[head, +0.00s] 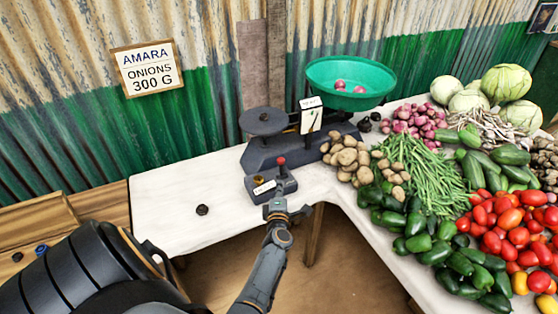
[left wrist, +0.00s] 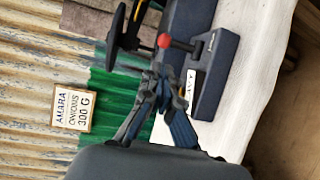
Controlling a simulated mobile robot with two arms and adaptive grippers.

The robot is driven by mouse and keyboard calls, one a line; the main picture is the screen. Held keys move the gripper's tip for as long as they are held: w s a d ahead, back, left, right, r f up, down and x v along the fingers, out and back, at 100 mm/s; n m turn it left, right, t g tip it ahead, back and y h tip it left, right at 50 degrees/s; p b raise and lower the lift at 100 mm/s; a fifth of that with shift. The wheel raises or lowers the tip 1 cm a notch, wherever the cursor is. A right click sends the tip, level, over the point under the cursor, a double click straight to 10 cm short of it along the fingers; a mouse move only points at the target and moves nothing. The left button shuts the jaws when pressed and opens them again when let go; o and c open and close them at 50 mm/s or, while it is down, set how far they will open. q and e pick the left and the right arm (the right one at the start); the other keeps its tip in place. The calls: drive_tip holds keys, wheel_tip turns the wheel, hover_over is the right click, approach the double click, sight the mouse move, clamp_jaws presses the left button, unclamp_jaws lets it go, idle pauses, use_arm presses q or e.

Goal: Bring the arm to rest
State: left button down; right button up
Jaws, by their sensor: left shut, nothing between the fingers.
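My left gripper (head: 278,207) is just in front of the dark control box (head: 268,188) at the table's front edge. Its fingers are shut and empty, and they also show in the left wrist view (left wrist: 163,85), near the red-knobbed lever (left wrist: 164,41). I cannot tell whether they touch the box. The balance scale (head: 290,150) stands behind the box, with a flat dark plate (head: 263,121) on the left and a green bowl (head: 350,76) holding a few onions on the right. My right gripper is not in view.
A small dark weight (head: 202,210) lies on the otherwise clear left part of the white table (head: 160,205). Potatoes (head: 348,157), green beans (head: 425,172), peppers and tomatoes crowd the right. A sign (head: 147,68) reading "AMARA ONIONS 300 G" hangs on the corrugated wall.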

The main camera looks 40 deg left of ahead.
use_arm(q)
drive_tip(key=shift+v, duration=1.05)
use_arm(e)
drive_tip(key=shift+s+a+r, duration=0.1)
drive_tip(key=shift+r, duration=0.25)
use_arm(q)
drive_tip(key=shift+s+r, duration=0.1)
drive_tip(key=shift+r, duration=0.1)
